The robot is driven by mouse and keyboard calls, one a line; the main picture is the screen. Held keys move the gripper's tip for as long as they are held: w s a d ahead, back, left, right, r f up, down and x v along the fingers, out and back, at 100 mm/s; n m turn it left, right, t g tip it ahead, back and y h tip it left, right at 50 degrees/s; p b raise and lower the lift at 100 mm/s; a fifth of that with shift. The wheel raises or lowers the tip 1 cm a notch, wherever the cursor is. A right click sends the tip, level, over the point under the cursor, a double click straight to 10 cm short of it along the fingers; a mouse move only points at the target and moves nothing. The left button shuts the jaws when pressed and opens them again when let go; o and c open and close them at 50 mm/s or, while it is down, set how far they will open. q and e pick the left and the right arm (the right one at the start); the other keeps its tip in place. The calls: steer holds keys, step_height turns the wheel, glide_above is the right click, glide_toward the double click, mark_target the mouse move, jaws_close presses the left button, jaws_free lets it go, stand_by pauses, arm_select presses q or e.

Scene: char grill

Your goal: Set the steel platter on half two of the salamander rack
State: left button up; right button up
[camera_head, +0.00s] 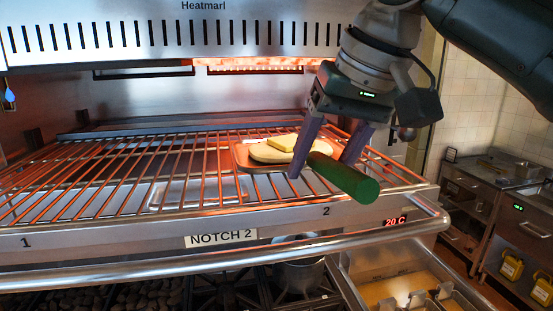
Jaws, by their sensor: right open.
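The steel platter (243,157) rests on the right part of the salamander rack (110,172), behind the mark 2 on the front rail. Food lies on the platter: a pale flat piece (268,154) with a yellow block (283,143) on top. A green cylindrical handle (343,178) sticks out from the platter toward the front right, past the bars. My right gripper (318,172) is open, its two purple fingers pointing down on either side of the green handle. Whether the fingers touch it I cannot tell. My left gripper is not in view.
The front rail (120,236) carries marks 1 and 2, a NOTCH 2 label (221,239) and a 20 C display. The rack's left half is empty. The glowing heater hood (170,30) hangs above. A pot (298,273) and a fryer (400,280) are below.

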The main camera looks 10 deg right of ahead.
steer(key=b+v, duration=0.4)
steer(key=shift+s+d+r, duration=0.1)
steer(key=shift+r, duration=0.05)
steer(key=b+v, duration=0.1)
steer(key=v, duration=0.6)
steer(key=shift+r, duration=0.35)
stand_by(0.7)
